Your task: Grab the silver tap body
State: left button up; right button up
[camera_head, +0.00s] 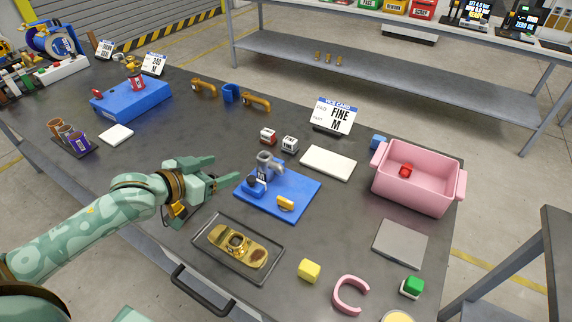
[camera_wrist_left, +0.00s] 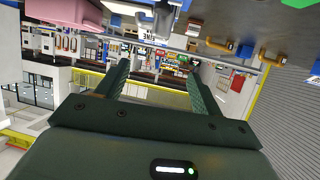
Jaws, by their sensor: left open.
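The silver tap body (camera_head: 265,165) stands on the blue fixture tray (camera_head: 292,198) near its back left part; a dark blue piece sits beside its base. My left gripper (camera_head: 226,168) is open and empty, to the left of the tap body and apart from it. Its two fingers (camera_wrist_left: 156,80) show spread with nothing between them in the left wrist view. A grey shape that looks like the tap body (camera_wrist_left: 163,17) shows at the top of that upside-down view.
A black tray with a brass plate (camera_head: 238,243) lies in front of the gripper. A yellow clamp (camera_head: 286,204) sits on the blue tray. A pink bin (camera_head: 415,188) stands at right.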

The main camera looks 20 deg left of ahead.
pick_arm(q)
jog(key=b, duration=0.2)
send_near(267, 154)
jog(key=shift+w+d+f, duration=0.1)
jog(key=shift+w+d, duration=0.05)
jog(key=shift+w, duration=0.35)
jog(key=b+x, duration=0.2)
jog(key=x, duration=0.3)
jog(key=shift+d+f, duration=0.15)
jog(key=shift+f, duration=0.05)
jog(key=shift+s+r, duration=0.1)
pick_arm(e)
jog(key=shift+g, duration=0.3)
jog(key=f, duration=0.1)
jog(key=s+f, duration=0.1)
jog(key=f, duration=0.1)
jog(key=s+f, duration=0.1)
jog(key=shift+f, duration=0.4)
pick_arm(q)
jog(key=c, duration=1.3)
jog(key=shift+r, duration=0.1)
jog(key=shift+c, duration=0.7)
